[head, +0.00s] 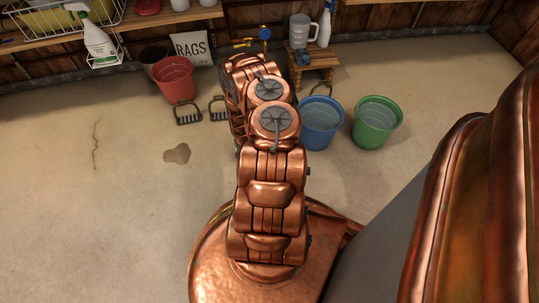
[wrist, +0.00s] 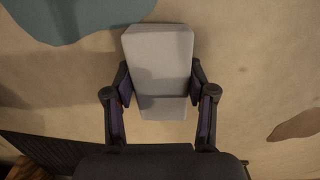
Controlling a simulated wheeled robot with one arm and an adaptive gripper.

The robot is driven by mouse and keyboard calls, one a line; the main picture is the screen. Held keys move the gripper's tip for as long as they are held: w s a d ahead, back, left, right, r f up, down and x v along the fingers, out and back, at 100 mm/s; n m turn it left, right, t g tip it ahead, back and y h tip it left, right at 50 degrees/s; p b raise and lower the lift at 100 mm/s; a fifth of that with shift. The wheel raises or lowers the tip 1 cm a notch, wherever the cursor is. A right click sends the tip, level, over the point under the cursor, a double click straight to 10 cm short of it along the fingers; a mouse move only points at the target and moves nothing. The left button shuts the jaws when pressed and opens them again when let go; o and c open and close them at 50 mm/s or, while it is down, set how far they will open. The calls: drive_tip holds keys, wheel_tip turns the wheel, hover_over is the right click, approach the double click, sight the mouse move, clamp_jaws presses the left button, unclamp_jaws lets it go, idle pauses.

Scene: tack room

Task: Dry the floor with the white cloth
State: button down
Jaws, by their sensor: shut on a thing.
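My gripper (wrist: 160,88) is shut on the white cloth (wrist: 158,52), a pale grey-white folded block between the two fingers in the wrist view. A shadow lies on the floor to its left; I cannot tell how high it is held. A flat blue-grey patch (wrist: 75,18), looking like a wet area, lies on the floor (wrist: 265,75) at the upper left, apart from the cloth. In the head view my arm hides the gripper, the cloth and that patch.
A brown patch (head: 177,153) and a crack (head: 96,145) mark the floor. A red bucket (head: 173,78), blue bucket (head: 321,124) and green bucket (head: 377,122) stand around the back. Two stirrup-like objects (head: 187,112) lie near the red bucket. A wooden stool (head: 312,68) stands behind. The left floor is open.

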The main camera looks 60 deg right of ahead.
drive_tip(key=shift+w+a+r+p, duration=0.25)
drive_tip(key=shift+w+p, duration=0.05)
wheel_tip(320, 180, up, 3)
drive_tip(key=shift+s+d+f+p, duration=0.1)
drive_tip(key=shift+f+p, duration=0.1)
drive_tip(key=shift+p, duration=0.65)
wheel_tip(320, 180, up, 5)
drive_tip(key=p, duration=0.5)
drive_tip(key=shift+r, duration=0.1)
drive_tip(key=s+a+r+p, duration=0.4)
drive_tip(key=a+r+p, duration=0.1)
drive_tip(key=p, duration=0.6)
drive_tip(key=shift+s+a+r, duration=0.25)
drive_tip(key=shift+r, duration=0.1)
